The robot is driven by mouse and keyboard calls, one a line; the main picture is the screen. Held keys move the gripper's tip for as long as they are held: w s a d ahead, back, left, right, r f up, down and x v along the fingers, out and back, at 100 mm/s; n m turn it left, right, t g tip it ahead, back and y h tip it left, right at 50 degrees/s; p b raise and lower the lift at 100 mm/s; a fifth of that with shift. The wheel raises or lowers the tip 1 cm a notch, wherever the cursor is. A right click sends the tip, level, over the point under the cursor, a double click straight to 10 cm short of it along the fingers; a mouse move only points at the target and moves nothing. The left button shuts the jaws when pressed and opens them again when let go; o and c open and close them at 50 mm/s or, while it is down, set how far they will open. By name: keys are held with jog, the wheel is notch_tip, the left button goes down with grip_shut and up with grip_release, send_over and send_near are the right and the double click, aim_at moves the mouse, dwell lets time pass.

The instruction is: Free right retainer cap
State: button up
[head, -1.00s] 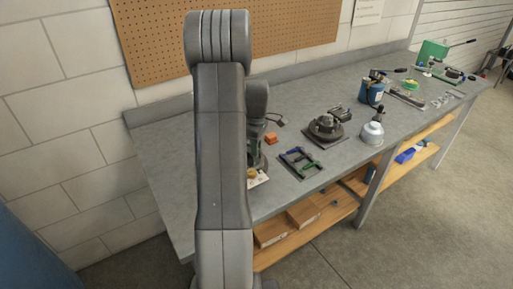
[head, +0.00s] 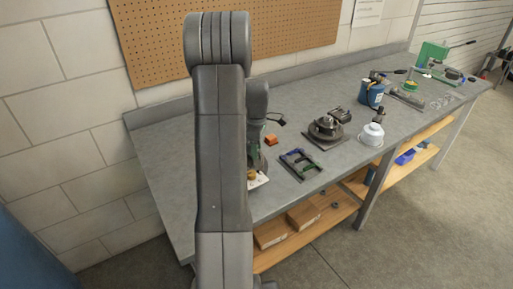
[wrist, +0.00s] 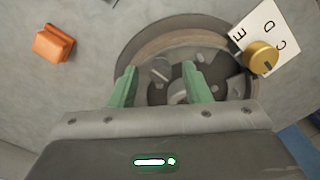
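In the wrist view my gripper (wrist: 160,82) has two green fingers spread apart, with nothing held between them. Beyond and between the fingertips lies a round dark fixture (wrist: 148,48) with a brownish rim and several grey metal pieces on it. One grey rounded piece (wrist: 178,92) shows between the fingers, and another grey piece (wrist: 160,68) lies nearer the left finger. I cannot tell which piece is the right retainer cap, or whether the fingers touch anything. In the head view my own arm hides most of the fixture, and only a bit of my green gripper shows.
An orange block (wrist: 53,43) lies left of the fixture. A brass knob (wrist: 262,57) sits on a white lettered card (wrist: 270,32) to the right. On the workbench (head: 225,110) are a dark tray with clamps (head: 301,165), a round vise-like device (head: 326,129) and a white pot (head: 371,134).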

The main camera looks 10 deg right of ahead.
notch_tip(320, 180, up, 14)
jog(key=shift+b, duration=0.45)
jog(key=shift+f, duration=0.2)
notch_tip(320, 180, down, 14)
jog(key=shift+r+p, duration=0.1)
jog(key=shift+p, duration=0.35)
dwell(0.3)
jog(key=shift+r, duration=0.1)
